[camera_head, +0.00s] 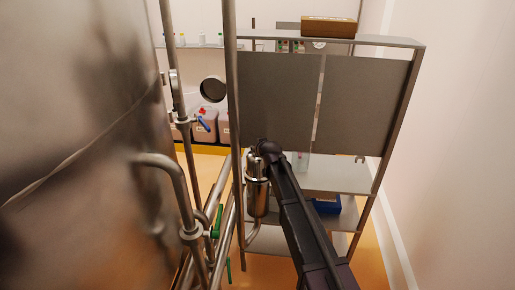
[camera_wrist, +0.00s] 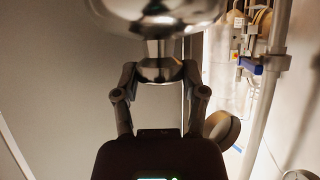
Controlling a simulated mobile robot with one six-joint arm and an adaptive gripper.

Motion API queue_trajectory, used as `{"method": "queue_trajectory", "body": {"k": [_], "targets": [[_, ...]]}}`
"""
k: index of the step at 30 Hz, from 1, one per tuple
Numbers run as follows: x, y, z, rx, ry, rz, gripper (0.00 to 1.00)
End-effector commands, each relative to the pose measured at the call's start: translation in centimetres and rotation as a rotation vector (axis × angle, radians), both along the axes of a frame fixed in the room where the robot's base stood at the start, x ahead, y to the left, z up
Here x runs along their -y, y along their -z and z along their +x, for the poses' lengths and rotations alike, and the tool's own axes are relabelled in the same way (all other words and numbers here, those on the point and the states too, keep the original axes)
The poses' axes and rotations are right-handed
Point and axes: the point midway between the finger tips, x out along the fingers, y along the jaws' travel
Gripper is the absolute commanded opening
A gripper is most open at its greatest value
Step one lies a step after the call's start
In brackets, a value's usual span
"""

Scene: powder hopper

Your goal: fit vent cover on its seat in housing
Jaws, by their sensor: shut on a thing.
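In the wrist view my gripper (camera_wrist: 159,73) has both fingers closed in against a shiny, rounded metal piece, which I take to be the vent cover (camera_wrist: 158,45). The top edge of the picture cuts this piece off. In the head view my gripper (camera_head: 263,150) is at the far end of my dark arm, and its fingers are hard to make out. A shiny metal cylinder, apparently the housing (camera_head: 257,198), stands upright on a bent pipe just below my gripper. I cannot tell whether the cover touches it, and the seat is hidden.
Upright steel pipes (camera_head: 234,100) stand close left of my gripper, with a large metal vessel (camera_head: 75,140) further left. A shelf rack with grey panels (camera_head: 365,105) stands behind. It carries a brown box (camera_head: 328,27) on top and a blue bin (camera_head: 327,205) low down.

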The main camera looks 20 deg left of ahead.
Motion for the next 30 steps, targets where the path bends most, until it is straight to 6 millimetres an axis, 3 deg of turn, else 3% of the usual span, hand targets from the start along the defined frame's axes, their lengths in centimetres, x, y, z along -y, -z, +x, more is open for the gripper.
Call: {"method": "queue_trajectory", "body": {"k": [30], "targets": [[0.1,1.1,0.0,0.001,0.001,0.0,0.0]]}}
